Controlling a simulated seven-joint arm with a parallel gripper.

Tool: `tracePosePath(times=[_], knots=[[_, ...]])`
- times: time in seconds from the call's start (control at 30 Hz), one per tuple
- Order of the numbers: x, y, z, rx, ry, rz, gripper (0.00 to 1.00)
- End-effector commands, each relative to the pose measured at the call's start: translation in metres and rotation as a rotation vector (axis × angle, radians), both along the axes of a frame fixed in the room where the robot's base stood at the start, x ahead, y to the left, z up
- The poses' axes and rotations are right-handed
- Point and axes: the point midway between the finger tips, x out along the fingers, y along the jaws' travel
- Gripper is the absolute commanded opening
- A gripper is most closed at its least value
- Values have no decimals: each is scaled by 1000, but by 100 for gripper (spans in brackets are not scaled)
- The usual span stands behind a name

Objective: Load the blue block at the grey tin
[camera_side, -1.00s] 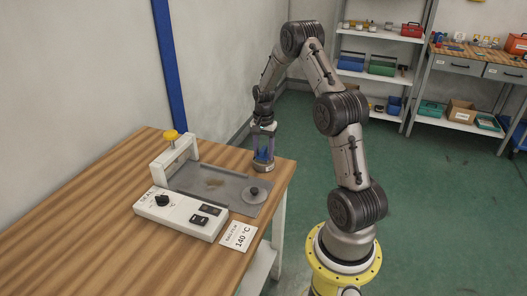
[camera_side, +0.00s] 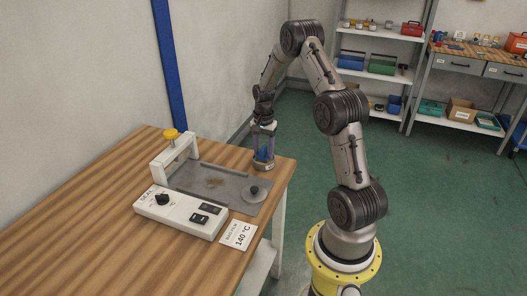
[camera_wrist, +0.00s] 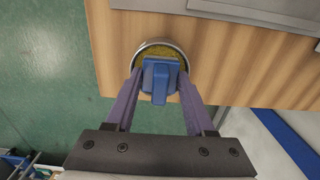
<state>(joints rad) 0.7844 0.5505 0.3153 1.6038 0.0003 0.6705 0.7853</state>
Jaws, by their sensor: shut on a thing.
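The blue block (camera_wrist: 160,80) is between the fingertips of my gripper (camera_wrist: 160,85) in the wrist view. The fingers are shut on it. The block is over or partly in the round grey tin (camera_wrist: 141,47), which has a yellowish inside. In the side view my gripper (camera_side: 263,148) points down at the table's far right corner. The blue block shows between its fingers (camera_side: 263,153), and the grey tin (camera_side: 263,166) is right below. I cannot tell whether the block touches the tin's bottom.
A white sealing machine (camera_side: 180,213) with a dial and a yellow knob (camera_side: 171,134) stands on the wooden table (camera_side: 90,215). A grey plate (camera_side: 222,186) with a round dark weight (camera_side: 254,192) lies beside it. A card (camera_side: 238,235) reads 140 °C. The table's left side is clear.

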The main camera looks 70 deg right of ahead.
Motion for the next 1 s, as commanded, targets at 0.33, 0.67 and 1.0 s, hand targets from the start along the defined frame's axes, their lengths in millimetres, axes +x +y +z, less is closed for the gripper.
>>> tracePosePath(times=[0.33, 0.67, 1.0], knots=[[0, 0, 6, -1, -1, 0, 10], [0, 0, 31, -1, -1, 0, 10], [0, 0, 56, -1, -1, 0, 10]])
